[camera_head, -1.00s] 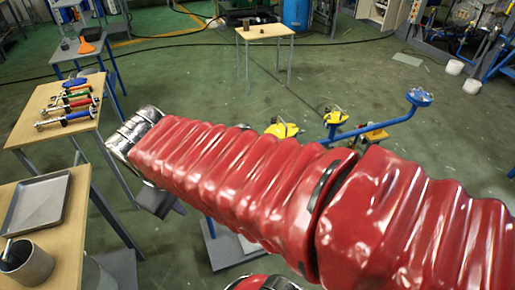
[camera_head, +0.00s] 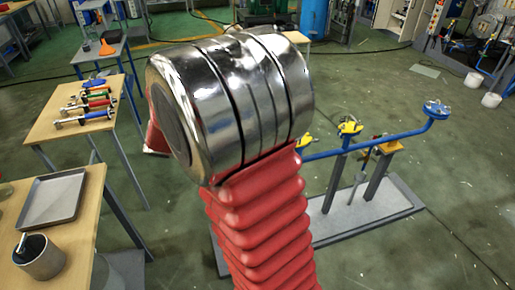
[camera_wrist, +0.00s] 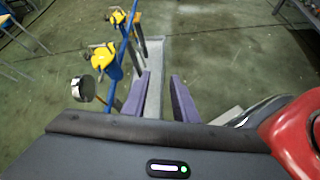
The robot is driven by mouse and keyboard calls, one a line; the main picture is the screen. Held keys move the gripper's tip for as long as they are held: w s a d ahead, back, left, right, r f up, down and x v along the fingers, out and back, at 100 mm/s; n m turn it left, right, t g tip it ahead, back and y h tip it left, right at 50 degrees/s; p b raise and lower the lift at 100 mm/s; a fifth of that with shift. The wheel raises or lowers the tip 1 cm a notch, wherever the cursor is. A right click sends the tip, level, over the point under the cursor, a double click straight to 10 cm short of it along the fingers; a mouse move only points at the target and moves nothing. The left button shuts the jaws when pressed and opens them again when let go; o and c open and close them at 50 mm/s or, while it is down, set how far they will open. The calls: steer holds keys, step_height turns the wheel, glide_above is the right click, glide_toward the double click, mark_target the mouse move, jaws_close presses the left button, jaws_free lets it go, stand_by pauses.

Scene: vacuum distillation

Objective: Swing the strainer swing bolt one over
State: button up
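The pipe rig has a blue pipe (camera_head: 385,136) on posts above a grey base plate (camera_head: 345,229), with yellow fittings (camera_head: 349,128) along it. In the wrist view the yellow fittings (camera_wrist: 104,60) are left of my gripper, and a round metal-and-black disc (camera_wrist: 103,88) is nearer. I cannot tell which part is the strainer, and no swing bolt can be made out. My gripper (camera_wrist: 161,76) is open and empty, its two purple fingers apart above the base plate. In the head view my arm hides my gripper and the rig's left part.
At left, a wooden table (camera_head: 60,128) holds several coloured-handled tools. A nearer table bears a grey tray (camera_head: 55,198) and a metal cup (camera_head: 38,257). Two white cylinders (camera_head: 490,99) stand on the floor at right. The floor right of the rig is clear.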

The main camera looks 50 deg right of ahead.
steer(key=w+d+f+n+h, duration=0.4)
steer(key=d+f+n, duration=0.2)
steer(key=d, duration=0.2)
steer(key=w+d+f+n+h, duration=0.5)
steer(key=d+f+n, duration=0.1)
steer(key=d+n, duration=0.1)
step_height(320, 180, down, 20)
steer(key=w+d+n+t+h, duration=0.1)
steer(key=w+n+t, duration=0.1)
steer(key=n+t, duration=0.7)
steer(key=n, duration=0.3)
steer(key=shift+w+d+n+t+h, duration=0.3)
steer(key=shift+d, duration=0.1)
steer(key=x, duration=1.3)
steer(key=shift+d, duration=0.35)
steer(key=shift+w, duration=0.1)
steer(key=shift+c, duration=0.6)
